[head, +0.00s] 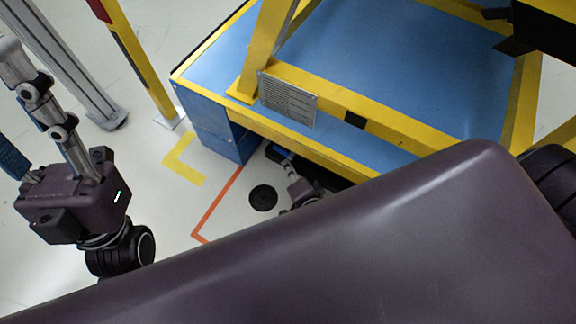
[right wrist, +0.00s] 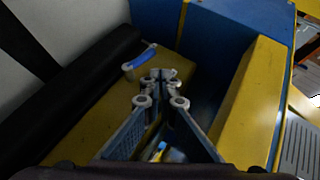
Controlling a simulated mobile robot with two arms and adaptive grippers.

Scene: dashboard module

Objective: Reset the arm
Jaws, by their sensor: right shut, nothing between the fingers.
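My right gripper (head: 288,163) is small and low in the head view, beside the blue cabinet end under the yellow frame. Its fingers come together at the tips in the right wrist view (right wrist: 158,76), and it is shut and empty. A blue handle-like piece (right wrist: 140,59) shows just past the tips; I cannot tell whether they touch. My left gripper (head: 30,115) is large at the left edge of the head view, over bare floor. Its fingers are spread apart and partly cut off by the edge. My own purple arm link covers the bottom of the head view.
A blue and yellow stand (head: 400,50) fills the upper right, with a grey plate (head: 288,100) on its beam. A yellow post (head: 140,60) and a grey post (head: 70,60) stand at the upper left. A black disc (head: 262,197) lies on open floor.

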